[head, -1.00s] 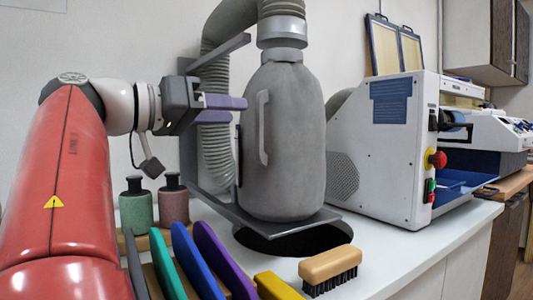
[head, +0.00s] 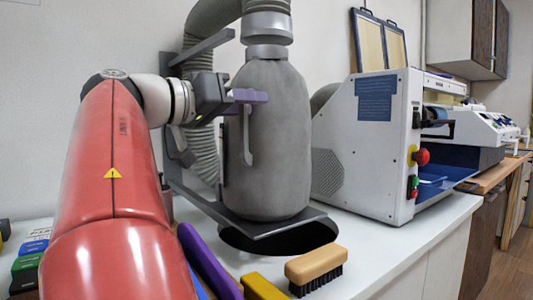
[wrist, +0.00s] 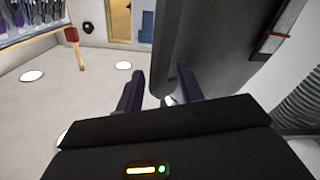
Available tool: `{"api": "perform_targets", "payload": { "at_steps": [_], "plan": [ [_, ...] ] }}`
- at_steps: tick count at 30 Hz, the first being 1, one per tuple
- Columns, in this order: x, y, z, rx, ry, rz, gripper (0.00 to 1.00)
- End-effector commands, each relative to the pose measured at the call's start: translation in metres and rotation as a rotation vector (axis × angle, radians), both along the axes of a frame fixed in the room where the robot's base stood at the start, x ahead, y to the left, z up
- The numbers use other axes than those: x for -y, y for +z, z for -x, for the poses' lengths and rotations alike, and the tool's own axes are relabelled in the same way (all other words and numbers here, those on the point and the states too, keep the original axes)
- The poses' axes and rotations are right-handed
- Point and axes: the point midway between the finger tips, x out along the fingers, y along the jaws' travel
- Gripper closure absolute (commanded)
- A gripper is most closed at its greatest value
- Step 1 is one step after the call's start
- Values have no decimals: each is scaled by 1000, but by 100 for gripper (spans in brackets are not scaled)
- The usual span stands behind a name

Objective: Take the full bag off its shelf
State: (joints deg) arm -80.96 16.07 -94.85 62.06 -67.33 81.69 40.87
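The full bag (head: 285,140) is a tall grey sack standing upright on its dark shelf (head: 272,226), under a grey collar and hose. A light grey upright handle (head: 247,135) is on its front left side. My gripper (head: 262,96) is at the upper part of the bag, its purple fingers by the handle's top. In the wrist view my gripper (wrist: 160,85) has its two fingers apart, with the grey bag (wrist: 215,40) filling the area ahead and to the right. I cannot tell whether the handle lies between the fingers.
A ribbed hose (head: 203,150) and its bracket stand left of the bag. A white machine (head: 375,150) with a red button is close on the right. A brush (head: 316,265) and coloured tools, including a purple one (head: 208,260), lie on the counter in front.

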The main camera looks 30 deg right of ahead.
Motion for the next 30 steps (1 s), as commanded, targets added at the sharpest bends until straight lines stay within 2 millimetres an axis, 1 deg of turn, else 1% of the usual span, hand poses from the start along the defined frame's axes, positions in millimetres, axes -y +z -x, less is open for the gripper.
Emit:
{"api": "perform_targets", "payload": {
  "at_steps": [1, 7, 8, 9, 30],
  "plan": [
    [0, 0, 0, 0, 0, 0, 69],
    [0, 0, 0, 0, 0, 0, 95],
    [0, 0, 0, 0, 0, 0, 99],
    [0, 0, 0, 0, 0, 0, 100],
    [0, 0, 0, -1, 0, 0, 100]
  ]
}}
